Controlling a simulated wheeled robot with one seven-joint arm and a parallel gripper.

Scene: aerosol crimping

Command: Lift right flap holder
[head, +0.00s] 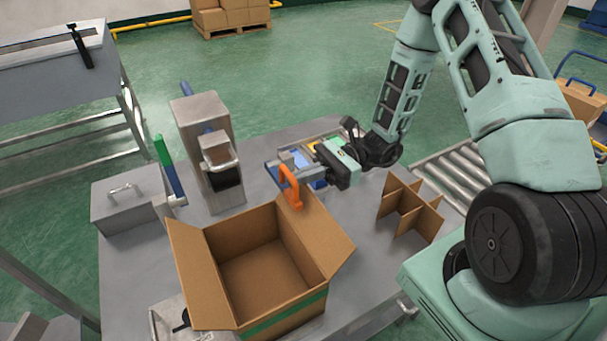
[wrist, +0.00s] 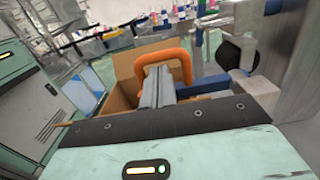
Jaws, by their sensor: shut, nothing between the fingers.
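The orange flap holder (head: 290,187) is a clip-like loop at the top of the open cardboard box's (head: 190,262) back-right flap (head: 318,240). In the wrist view the holder (wrist: 184,62) shows as an orange arch just beyond and around the outline of my fingertips. My gripper (head: 284,170) reaches in from the right, at the holder's upper part. Its grey fingers (wrist: 155,86) are together with nothing between them. I cannot tell whether the fingertips pass into the loop or touch it. The lower part of the holder is hidden behind the fingers in the wrist view.
A cardboard divider (head: 410,207) stands on the table right of the box. A grey machine (head: 203,130) and a metal case (head: 128,198) stand at the left. Small coloured bins (head: 318,147) lie behind my gripper. A roller conveyor (head: 447,183) is at the right.

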